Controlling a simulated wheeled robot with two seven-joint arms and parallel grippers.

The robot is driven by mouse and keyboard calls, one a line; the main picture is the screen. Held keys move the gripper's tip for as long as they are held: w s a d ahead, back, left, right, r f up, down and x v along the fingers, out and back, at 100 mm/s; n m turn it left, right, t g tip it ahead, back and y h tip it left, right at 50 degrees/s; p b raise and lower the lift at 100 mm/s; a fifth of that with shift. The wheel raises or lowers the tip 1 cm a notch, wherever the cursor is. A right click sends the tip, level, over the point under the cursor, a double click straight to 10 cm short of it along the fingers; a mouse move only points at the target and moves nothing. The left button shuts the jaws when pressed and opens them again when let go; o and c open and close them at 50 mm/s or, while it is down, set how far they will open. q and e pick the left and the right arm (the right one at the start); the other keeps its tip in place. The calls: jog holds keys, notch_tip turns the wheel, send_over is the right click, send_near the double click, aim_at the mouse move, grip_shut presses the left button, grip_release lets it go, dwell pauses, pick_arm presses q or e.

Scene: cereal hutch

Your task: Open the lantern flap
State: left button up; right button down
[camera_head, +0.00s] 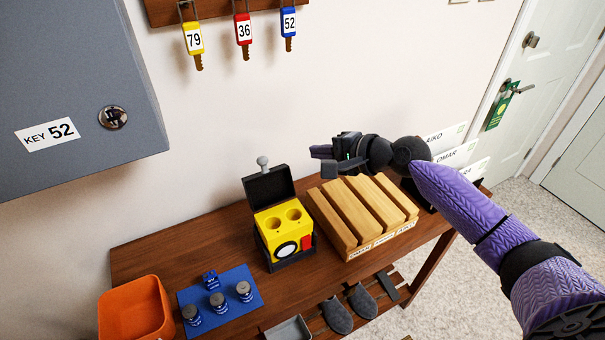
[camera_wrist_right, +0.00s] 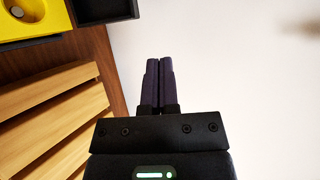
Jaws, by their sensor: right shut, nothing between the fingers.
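The yellow lantern (camera_head: 283,222) stands on the wooden table against the wall, and its yellow top also shows in the wrist view (camera_wrist_right: 30,20). Its black flap (camera_head: 268,187) with a grey knob is raised at the back, standing up and tilted. Two round wells (camera_head: 283,219) in the lantern's top are uncovered. My right gripper (camera_head: 319,152) is above and to the right of the flap, apart from it. Its dark purple fingers (camera_wrist_right: 158,75) are together with nothing between them. My left gripper is out of view.
A slatted wooden rack (camera_head: 360,212) stands right of the lantern. A blue mat (camera_head: 243,275) with several small grey-topped cells and an orange bin (camera_head: 136,310) are to the left. A grey cabinet (camera_head: 70,95) and hanging keys (camera_head: 243,30) are on the wall.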

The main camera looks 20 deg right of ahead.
aim_at(280, 169)
jog(key=w+a, duration=0.1)
jog(key=a, duration=0.1)
jog(key=w+a+f, duration=0.1)
jog(key=w+a, duration=0.1)
jog(key=w+a+f, duration=0.1)
jog(key=w+a, duration=0.1)
jog(key=a, duration=0.1)
jog(key=shift+a+b, duration=0.1)
jog(key=shift+b, duration=0.25)
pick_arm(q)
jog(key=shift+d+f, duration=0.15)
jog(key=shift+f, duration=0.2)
pick_arm(e)
jog(key=shift+a, duration=0.1)
jog(key=s+n+t+b, duration=0.1)
jog(key=s+t+b, duration=0.1)
jog(key=shift+s+r+t+y, duration=0.1)
jog(key=shift+t+y, duration=0.2)
jog(key=shift+y, duration=0.1)
jog(key=shift+s+r+b, duration=0.15)
jog(key=shift+r+b, duration=0.1)
jog(key=shift+b, duration=0.1)
jog(key=shift+r, duration=0.15)
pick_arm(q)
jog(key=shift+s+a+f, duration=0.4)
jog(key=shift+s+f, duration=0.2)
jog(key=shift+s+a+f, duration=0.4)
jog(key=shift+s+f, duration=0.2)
